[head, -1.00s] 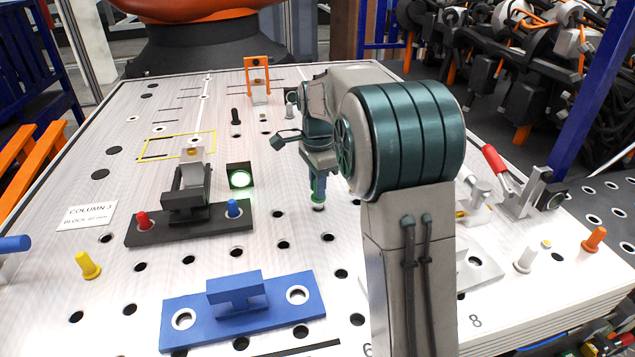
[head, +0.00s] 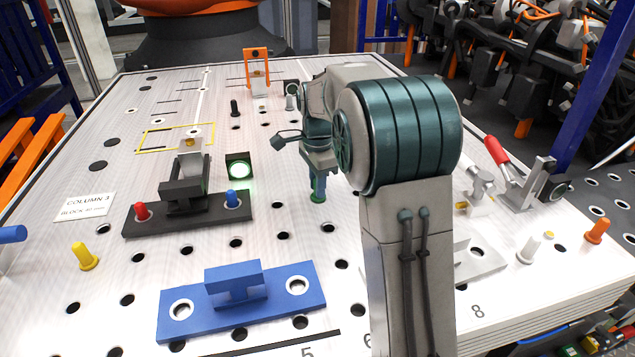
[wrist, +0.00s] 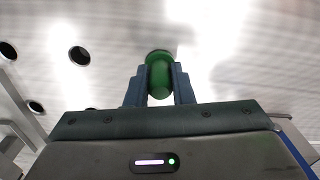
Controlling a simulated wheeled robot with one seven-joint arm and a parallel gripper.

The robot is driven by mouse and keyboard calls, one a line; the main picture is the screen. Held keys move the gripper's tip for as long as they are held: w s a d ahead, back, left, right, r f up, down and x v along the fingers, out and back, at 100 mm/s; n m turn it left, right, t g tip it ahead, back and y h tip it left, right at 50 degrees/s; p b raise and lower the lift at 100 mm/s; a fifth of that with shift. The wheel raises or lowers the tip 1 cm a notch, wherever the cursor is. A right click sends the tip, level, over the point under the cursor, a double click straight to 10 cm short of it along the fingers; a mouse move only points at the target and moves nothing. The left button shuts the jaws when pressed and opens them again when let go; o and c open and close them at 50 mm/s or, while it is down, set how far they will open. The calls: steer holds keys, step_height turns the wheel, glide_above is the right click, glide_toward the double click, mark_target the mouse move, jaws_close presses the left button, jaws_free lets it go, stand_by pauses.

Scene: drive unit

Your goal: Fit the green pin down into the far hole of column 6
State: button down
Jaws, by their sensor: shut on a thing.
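My gripper (head: 318,182) is shut on the green pin (wrist: 159,75), with one blue-grey finger on each side of it. The pin is upright, and its green lower end (head: 318,197) is at or very close to the white plate in the head view. No pale tip shows below the green part. The hole under the pin is hidden, so I cannot tell directly how deep the pin sits. Open holes (wrist: 79,56) lie to the left in the wrist view.
A blue block (head: 240,300) with two ringed holes lies in front. A dark fixture (head: 188,215) with red and blue pins stands to the left, near a green-lit box (head: 238,168). A red-handled clamp (head: 507,175) stands right. My arm hides part of the plate.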

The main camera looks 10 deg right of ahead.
stand_by(0.3)
steer(key=c, duration=1.2)
jaws_free()
steer(key=shift+o, duration=0.2)
